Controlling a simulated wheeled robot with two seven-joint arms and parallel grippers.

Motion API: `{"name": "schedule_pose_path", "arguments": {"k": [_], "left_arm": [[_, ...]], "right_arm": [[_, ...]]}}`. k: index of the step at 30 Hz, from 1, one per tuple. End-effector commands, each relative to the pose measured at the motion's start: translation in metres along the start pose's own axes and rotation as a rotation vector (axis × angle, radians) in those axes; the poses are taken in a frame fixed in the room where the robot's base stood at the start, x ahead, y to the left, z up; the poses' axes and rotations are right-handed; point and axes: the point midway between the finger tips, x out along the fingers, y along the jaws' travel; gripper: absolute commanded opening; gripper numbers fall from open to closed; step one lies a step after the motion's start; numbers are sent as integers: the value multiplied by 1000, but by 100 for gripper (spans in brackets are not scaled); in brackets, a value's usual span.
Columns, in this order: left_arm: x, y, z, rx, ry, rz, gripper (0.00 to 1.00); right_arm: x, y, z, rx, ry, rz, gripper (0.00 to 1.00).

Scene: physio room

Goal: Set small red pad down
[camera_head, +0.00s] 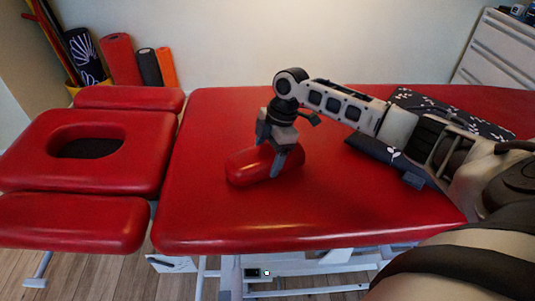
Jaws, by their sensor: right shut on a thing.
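The small red pad (246,168) is a rounded red bolster low over the main section of the red treatment table (330,215). My right gripper (274,165) points down from above and is shut on the pad, with a finger showing across its near side. The pad seems to touch or almost touch the table top; I cannot tell which. Its right end shows past the finger. My left gripper is not in view.
The table's headrest section (85,120) with a face hole is at the left. Rolled mats (120,58) stand by the wall. A white drawer cabinet (499,50) is at the back right.

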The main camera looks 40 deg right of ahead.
Motion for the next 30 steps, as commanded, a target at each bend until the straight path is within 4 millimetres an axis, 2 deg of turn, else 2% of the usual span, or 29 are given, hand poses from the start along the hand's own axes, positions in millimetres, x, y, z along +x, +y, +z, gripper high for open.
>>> {"name": "schedule_pose_path", "arguments": {"k": [2,3,5,13,17,30], "left_arm": [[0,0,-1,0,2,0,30],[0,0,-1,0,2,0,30],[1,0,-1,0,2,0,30],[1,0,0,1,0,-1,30],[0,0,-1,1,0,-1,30],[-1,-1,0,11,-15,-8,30]], "right_arm": [[1,0,0,0,1,0,48],[1,0,0,0,0,0,83],[1,0,0,0,0,0,96],[0,0,0,0,0,0,96],[-9,1,0,0,0,2,96],[-96,1,-1,-1,1,3,96]]}}
